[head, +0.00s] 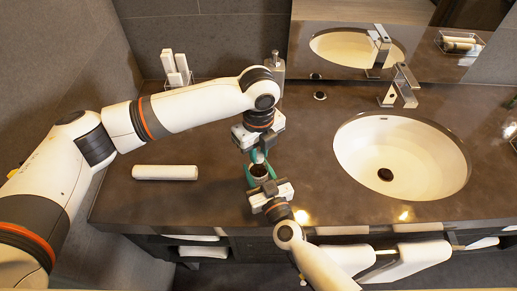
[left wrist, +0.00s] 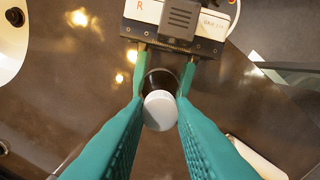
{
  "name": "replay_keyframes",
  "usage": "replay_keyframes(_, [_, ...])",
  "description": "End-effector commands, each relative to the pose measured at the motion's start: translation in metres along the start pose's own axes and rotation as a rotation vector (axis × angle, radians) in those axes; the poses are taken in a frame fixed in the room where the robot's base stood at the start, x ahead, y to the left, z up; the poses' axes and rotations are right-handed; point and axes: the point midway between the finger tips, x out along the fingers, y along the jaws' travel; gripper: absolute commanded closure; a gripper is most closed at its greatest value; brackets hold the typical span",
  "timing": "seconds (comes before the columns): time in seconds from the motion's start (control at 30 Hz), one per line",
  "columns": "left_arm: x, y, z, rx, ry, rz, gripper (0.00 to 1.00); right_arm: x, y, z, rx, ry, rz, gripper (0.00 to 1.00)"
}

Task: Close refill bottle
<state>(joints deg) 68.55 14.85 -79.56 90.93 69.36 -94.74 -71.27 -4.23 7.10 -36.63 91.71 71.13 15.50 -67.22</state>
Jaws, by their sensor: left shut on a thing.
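The refill bottle (head: 259,171) stands on the dark vanity counter, with a dark open mouth facing up; it also shows in the left wrist view (left wrist: 160,80). My right gripper (head: 261,178) has its green fingers around the bottle's sides from the front. A round white cap (left wrist: 160,110) is between the green fingers of my left gripper (left wrist: 158,118), which is shut on it. In the head view, the cap (head: 258,156) is above and slightly behind the bottle mouth, apart from it. The left fingers partly hide the bottle.
A white rolled towel (head: 165,172) lies on the counter to the left. A rack of white rolls (head: 177,70) and a soap dispenser (head: 277,70) stand at the back. The sink (head: 390,150) and faucet (head: 400,85) are at right. The counter around the bottle is clear.

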Motion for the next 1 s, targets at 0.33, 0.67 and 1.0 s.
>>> replay_keyframes(0.33, [0.0, 0.0, -0.002, 0.059, 0.003, 0.001, 0.56, 0.0, 0.001, 0.0, 0.0, 0.0, 0.001, 1.0])
replay_keyframes(0.67, [-0.003, 0.0, -0.001, 0.059, 0.002, 0.001, 0.56, 0.0, 0.0, 0.0, 0.0, 0.0, 0.001, 1.0])
replay_keyframes(1.0, [-0.042, 0.0, -0.001, 0.059, 0.002, 0.001, 0.56, 0.0, 0.0, 0.0, 0.0, -0.001, 0.0, 1.0])
